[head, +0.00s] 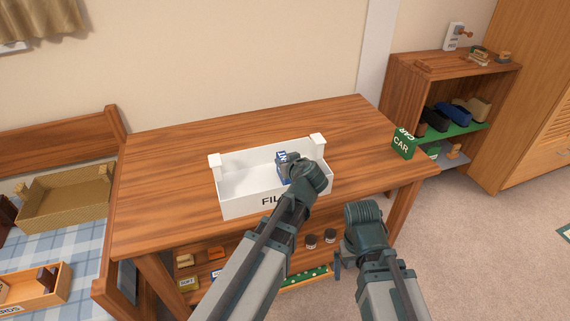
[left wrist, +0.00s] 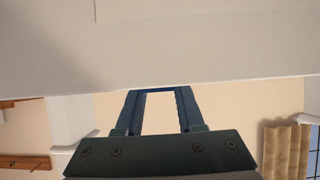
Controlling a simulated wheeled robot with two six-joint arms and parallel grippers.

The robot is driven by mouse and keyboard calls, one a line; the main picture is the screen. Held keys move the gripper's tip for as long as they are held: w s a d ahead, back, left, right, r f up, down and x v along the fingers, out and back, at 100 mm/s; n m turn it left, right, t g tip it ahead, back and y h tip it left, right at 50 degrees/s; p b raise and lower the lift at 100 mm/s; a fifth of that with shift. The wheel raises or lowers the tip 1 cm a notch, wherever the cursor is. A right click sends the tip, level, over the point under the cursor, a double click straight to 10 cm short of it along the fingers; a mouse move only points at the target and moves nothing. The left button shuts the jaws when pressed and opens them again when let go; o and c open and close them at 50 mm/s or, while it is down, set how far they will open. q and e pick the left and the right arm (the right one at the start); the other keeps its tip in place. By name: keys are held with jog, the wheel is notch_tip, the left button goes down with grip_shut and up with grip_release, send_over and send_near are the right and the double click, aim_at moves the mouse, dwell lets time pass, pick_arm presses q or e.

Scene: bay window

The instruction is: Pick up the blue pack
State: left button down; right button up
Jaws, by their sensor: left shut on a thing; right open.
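The blue pack (head: 282,157), with pale lettering, is at the white box (head: 238,204), which has dark letters starting "FIL" on its front. My left gripper (head: 292,172) reaches down over the box and is shut on the pack, hiding much of it. In the left wrist view its fingers (left wrist: 160,108) show a narrow gap, and a broad pale surface covers the top; I cannot tell whether the pack is lifted clear of the box. My right gripper (head: 343,262) is open and empty, in front of the table edge.
The box stands on a wooden table (head: 170,165). A green "CAR" pack (head: 404,144) sits at the right edge. Small items fill the shelf below. A wooden cabinet (head: 400,85) stands right, and a bed with a woven tray (head: 65,200) left. The table's left side is clear.

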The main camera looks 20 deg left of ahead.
pick_arm(q)
notch_tip(320, 180, up, 10)
jog(key=p, duration=0.9)
jog(key=shift+p, duration=0.3)
jog(key=shift+f, duration=0.1)
